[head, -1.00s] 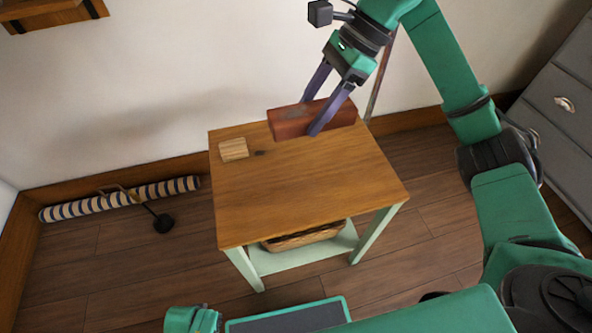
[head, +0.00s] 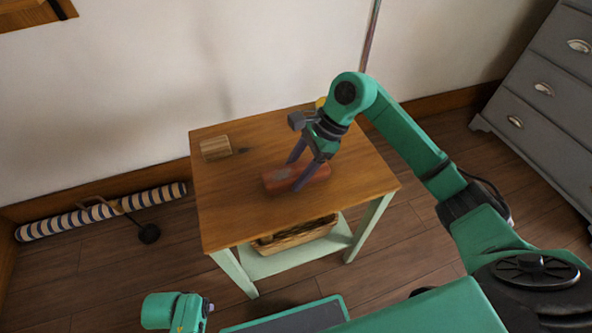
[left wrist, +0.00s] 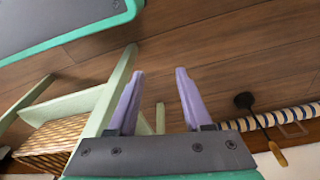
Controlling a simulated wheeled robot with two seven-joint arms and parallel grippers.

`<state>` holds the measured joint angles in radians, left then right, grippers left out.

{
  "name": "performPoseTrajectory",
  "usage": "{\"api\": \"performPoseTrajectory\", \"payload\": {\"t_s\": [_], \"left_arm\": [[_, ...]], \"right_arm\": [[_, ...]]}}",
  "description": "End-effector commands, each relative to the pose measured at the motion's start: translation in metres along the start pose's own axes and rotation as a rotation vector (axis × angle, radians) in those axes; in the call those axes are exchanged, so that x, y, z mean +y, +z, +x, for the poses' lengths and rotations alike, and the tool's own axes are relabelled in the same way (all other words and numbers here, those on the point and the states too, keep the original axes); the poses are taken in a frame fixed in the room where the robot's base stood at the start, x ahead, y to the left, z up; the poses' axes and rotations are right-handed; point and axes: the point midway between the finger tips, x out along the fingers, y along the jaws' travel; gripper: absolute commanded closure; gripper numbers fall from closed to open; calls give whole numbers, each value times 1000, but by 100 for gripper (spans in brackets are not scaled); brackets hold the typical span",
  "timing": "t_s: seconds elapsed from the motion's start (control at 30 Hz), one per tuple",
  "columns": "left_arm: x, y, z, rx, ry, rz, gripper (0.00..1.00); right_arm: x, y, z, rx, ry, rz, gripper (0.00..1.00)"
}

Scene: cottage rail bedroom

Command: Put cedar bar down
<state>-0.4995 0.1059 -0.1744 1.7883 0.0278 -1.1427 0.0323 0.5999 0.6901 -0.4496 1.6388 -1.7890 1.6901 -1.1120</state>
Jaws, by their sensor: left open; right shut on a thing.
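The cedar bar (head: 318,174) is a reddish-brown block in the head view, low over the middle of the wooden table top (head: 240,205). My right gripper (head: 296,174) is shut on it from above. I cannot tell whether the bar touches the table. My left gripper (left wrist: 158,72) is open and empty in the left wrist view, with bare floor beyond its fingers. In the head view only part of my left arm shows at the bottom, and its fingers are hidden.
A small pale wooden block (head: 215,148) lies on the table's back left, beside a dark spot. A wicker basket (head: 295,235) sits on the lower shelf. A striped roll (head: 90,213) and a dark round-headed tool (head: 149,233) lie on the floor at left. Grey drawers (head: 540,85) stand at right.

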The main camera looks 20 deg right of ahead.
Motion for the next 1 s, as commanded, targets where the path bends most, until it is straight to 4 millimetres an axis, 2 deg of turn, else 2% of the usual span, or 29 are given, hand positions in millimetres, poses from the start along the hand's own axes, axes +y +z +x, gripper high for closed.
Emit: {"api": "performPoseTrajectory", "payload": {"t_s": [0.27, 0.3, 0.33, 0.37, 0.7, 0.77, 0.87, 1.0], "left_arm": [[1, -2, -3, 1, 2, 1, 50], [1, -2, -4, 1, 2, 1, 50], [1, -2, -4, 1, 2, 1, 50], [1, -2, -4, 0, 2, 1, 50], [1, -2, -6, 3, 3, 1, 50], [0, -1, -1, 3, 0, -1, 50], [-1, 4, 4, -5, -2, -2, 50], [-4, 9, 13, -8, -7, -4, 50]], "right_arm": [[0, 0, 1, 0, 1, -1, 98], [0, 0, 1, 0, 1, 0, 27], [0, 0, 1, 0, 1, 0, 15], [0, 0, 1, 0, 1, 0, 8], [0, 1, -1, 0, 1, 0, 8], [0, 2, -5, 0, 0, 0, 8], [-1, 1, -27, 2, -3, 0, 8], [-1, 1, -68, 3, -4, 1, 8]]}}
